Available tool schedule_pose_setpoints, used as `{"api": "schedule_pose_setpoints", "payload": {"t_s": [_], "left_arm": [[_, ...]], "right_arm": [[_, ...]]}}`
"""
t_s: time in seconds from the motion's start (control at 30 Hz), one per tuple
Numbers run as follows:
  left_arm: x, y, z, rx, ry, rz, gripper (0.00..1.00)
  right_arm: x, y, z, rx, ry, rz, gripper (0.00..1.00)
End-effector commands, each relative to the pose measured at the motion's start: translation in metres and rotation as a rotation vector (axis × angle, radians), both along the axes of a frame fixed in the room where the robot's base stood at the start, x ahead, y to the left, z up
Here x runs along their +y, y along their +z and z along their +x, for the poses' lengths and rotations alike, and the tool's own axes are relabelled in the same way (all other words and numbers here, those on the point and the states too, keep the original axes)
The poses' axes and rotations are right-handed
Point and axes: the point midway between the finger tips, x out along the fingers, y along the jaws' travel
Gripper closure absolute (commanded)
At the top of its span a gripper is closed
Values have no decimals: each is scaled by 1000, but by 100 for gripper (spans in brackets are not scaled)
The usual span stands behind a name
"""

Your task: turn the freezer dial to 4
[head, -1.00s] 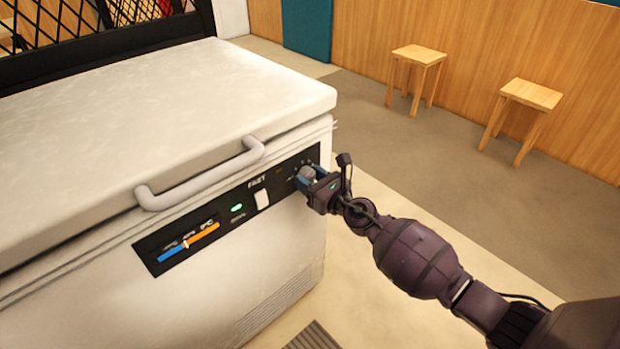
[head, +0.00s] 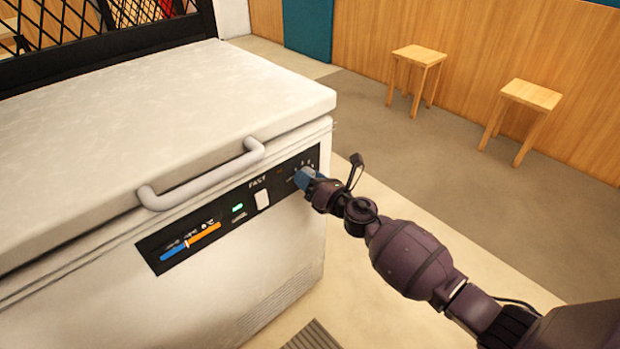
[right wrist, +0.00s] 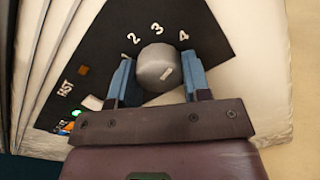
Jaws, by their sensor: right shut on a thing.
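The white chest freezer (head: 265,285) stands at the left with a black control panel (head: 230,207) on its front. The grey round freezer dial (right wrist: 157,66) sits at the panel's right end, with the numbers 1 to 4 printed around it. My left gripper is not in view.
The lid handle (head: 200,181) juts out left of the dial, above the panel. A white switch (head: 263,199) and a green light (head: 238,208) sit left of the dial. Two wooden stools (head: 418,56) stand far off by the wall.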

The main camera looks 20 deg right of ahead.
Motion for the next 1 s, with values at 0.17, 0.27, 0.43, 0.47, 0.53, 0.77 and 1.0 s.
{"api": "schedule_pose_setpoints", "payload": {"t_s": [0.17,0.27,0.43,0.47,0.53,0.77,1.0], "left_arm": [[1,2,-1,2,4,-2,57],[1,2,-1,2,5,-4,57],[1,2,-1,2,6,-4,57],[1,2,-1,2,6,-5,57],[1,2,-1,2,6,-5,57],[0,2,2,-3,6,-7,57],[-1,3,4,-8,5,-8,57]], "right_arm": [[1,1,0,29,2,83,80],[1,1,0,41,1,111,80],[1,0,0,50,1,138,80],[1,0,0,51,1,141,80],[1,0,-1,53,2,143,80],[1,-1,-1,54,1,144,80],[1,-1,0,53,1,143,31]]}}
